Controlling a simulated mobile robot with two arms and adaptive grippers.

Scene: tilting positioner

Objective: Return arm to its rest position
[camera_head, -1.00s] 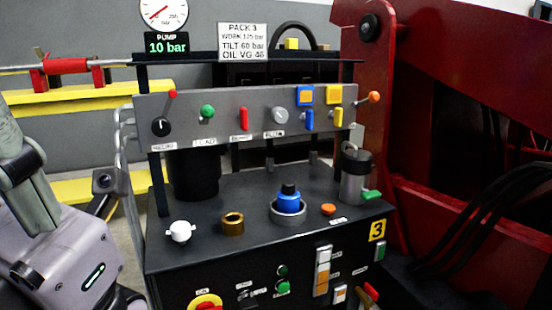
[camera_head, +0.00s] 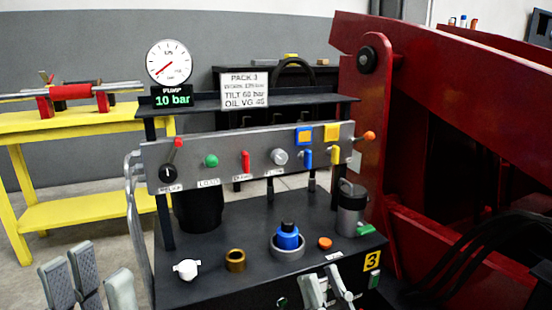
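My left gripper (camera_head: 90,280) is at the lower left edge of the picture, fingers pointing up and apart, with nothing seen between them. It is left of the control stand and apart from it. My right gripper (camera_head: 326,286) shows at the bottom, in front of the stand's front panel. Its fingertips look spread, with nothing seen between them. Both grippers are cut off by the lower edge, and most of both arms is out of view. The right gripper hides part of the front panel.
The black control stand (camera_head: 215,283) carries a grey lever panel (camera_head: 225,170), a blue knob (camera_head: 287,238) and a brass ring (camera_head: 235,260). A pressure gauge (camera_head: 169,62) stands above. A yellow bench (camera_head: 75,122) is at left, a red machine frame (camera_head: 440,90) at right. Floor shows at left.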

